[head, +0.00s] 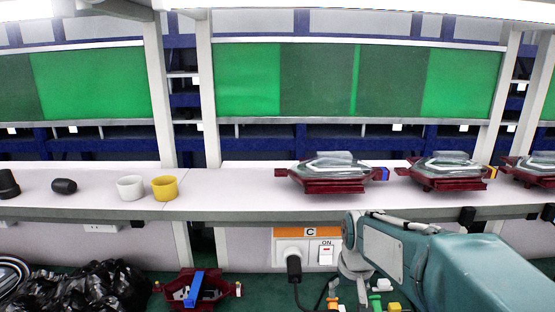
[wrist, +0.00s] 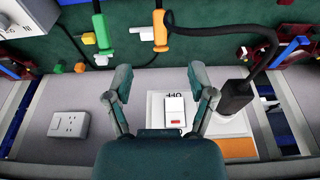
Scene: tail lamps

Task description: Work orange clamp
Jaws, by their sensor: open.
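The red fixture (head: 440,180) in the middle of the bench row holds a clear tail lamp and has a small orange-yellow piece (head: 491,172) at its right end. I cannot tell whether this piece is the orange clamp. In the head view my arm reaches low before the bench front, and the fingertips are not clear.
The red fixture (head: 335,182) to the left has a blue end piece. A white cup (head: 131,188) and a yellow cup (head: 165,188) stand on the bench (head: 235,200). A black plug (wrist: 236,94) and cable stand close beside my gripper. Black bags (head: 100,285) lie at lower left.

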